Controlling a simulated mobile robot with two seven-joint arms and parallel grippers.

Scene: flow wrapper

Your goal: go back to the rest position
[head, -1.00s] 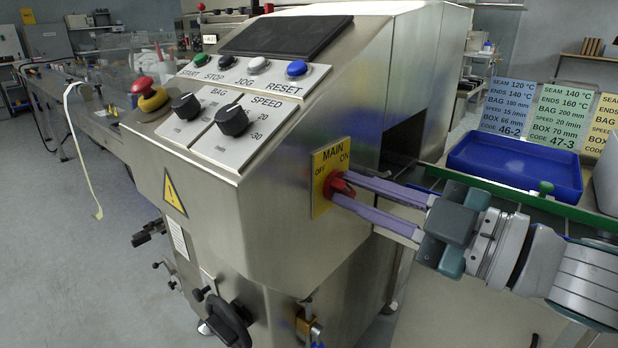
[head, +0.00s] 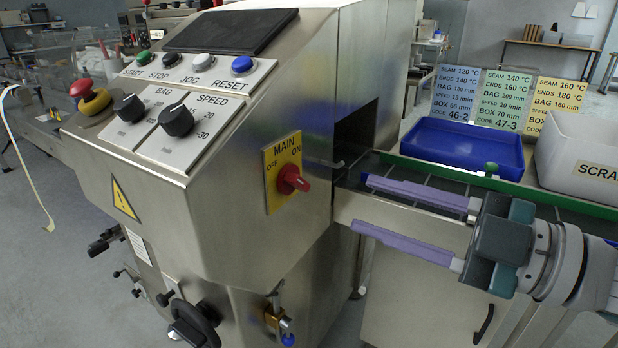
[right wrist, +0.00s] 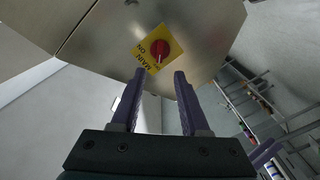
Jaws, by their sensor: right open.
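My right gripper (head: 360,203) is open and empty, with its two purple fingers pointing left toward the machine. It is apart from the red main switch (head: 291,180), to the right of it. The switch sits on a yellow MAIN plate (head: 283,170) on the machine's side. In the right wrist view the red switch (right wrist: 160,47) is beyond the open fingertips (right wrist: 158,75), with a gap between. My left gripper is not in view.
The flow wrapper (head: 240,215) fills the left and middle. Behind my right gripper are a blue tray (head: 465,160), a green rail (head: 545,192), a white SCRAP bin (head: 555,165) and code cards (head: 505,98). Grey floor (head: 45,270) is clear at lower left.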

